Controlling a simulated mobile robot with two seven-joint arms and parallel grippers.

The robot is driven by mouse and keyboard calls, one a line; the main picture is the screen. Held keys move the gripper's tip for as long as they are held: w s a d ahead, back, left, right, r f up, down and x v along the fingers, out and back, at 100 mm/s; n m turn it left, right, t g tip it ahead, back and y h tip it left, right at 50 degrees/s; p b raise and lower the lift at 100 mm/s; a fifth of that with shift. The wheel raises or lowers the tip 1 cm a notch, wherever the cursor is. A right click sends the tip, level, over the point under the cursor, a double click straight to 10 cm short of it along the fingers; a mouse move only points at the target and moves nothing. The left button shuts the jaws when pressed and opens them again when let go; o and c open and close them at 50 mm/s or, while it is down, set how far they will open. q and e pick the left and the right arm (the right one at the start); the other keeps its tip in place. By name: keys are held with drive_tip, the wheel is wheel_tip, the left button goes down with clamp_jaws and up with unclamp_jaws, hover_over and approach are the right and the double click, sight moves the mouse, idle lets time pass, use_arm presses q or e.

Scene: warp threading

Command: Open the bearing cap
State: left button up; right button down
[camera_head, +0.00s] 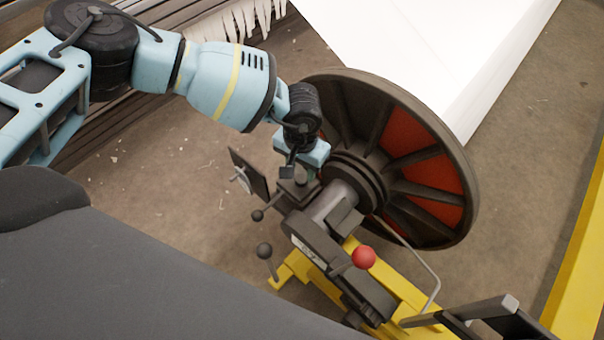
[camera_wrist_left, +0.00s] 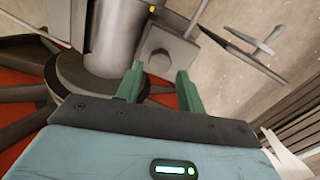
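The bearing assembly (camera_head: 322,237) is dark grey and stands around the shaft (camera_head: 335,202) at the hub of a large beam flange. A block with a bolt on it (camera_wrist_left: 168,48), which looks like part of the bearing cap, lies just beyond my left fingertips in the left wrist view. My left gripper (camera_head: 300,172) reaches down beside the hub. In the left wrist view its two green fingers (camera_wrist_left: 159,82) are apart with nothing clearly between them. I cannot tell whether they touch the block. The gripper hides part of the cap in the head view. My right gripper is not in view.
The spoked flange (camera_head: 437,195) with red panels stands close right of my gripper. A dark plate (camera_head: 249,172) stands to its left. Black-knobbed levers (camera_head: 265,250) and a red ball knob (camera_head: 364,257) stick out nearby. A yellow frame (camera_head: 400,290) lies below.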

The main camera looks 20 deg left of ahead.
sight(302, 178)
use_arm(q)
drive_tip(key=shift+f+b, duration=0.35)
drive_tip(key=shift+f, duration=1.4)
